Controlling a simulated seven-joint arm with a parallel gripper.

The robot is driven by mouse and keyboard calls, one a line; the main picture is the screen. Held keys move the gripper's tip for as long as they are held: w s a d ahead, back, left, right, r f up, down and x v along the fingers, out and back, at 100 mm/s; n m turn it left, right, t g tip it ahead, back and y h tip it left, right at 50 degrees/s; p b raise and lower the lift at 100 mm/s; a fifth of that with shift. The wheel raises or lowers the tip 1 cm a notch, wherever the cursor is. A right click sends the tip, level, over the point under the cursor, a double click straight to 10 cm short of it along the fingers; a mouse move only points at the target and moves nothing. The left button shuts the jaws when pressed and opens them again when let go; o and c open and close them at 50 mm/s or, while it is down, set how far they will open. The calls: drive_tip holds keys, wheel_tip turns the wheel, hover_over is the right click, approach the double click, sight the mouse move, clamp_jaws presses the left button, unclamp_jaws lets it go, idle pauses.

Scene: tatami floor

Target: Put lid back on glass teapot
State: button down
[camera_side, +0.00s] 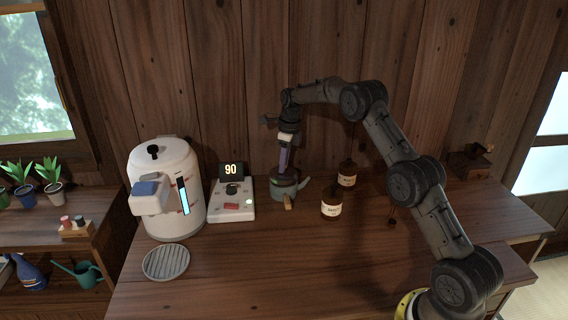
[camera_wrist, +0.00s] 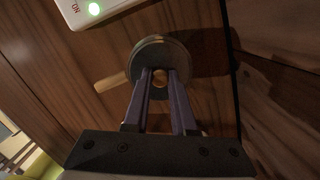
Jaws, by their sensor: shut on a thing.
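The teapot (camera_side: 292,189) stands on the wooden counter, with a short spout to the right and a wooden handle (camera_side: 288,203) toward the camera. In the wrist view the handle (camera_wrist: 110,82) points left. The round dark lid (camera_wrist: 160,52) lies over the pot's top, with a light wooden knob (camera_wrist: 160,79) in its middle. My gripper (camera_side: 282,172) points straight down over the pot. In the wrist view its purple fingers (camera_wrist: 160,74) are shut on the lid's knob. I cannot tell whether the lid rests on the rim or hovers just above it.
A white scale-like device (camera_side: 232,205) with a "90" display and a white water boiler (camera_side: 170,190) stand to the left. A round slatted tray (camera_side: 166,262) lies in front. The front counter is clear.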

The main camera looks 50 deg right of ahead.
idle(0.4)
drive_tip(key=c, duration=0.6)
unclamp_jaws()
drive_tip(key=shift+c, duration=0.2)
drive_tip(key=o, duration=0.5)
drive_tip(key=shift+r, duration=3.5)
clamp_jaws()
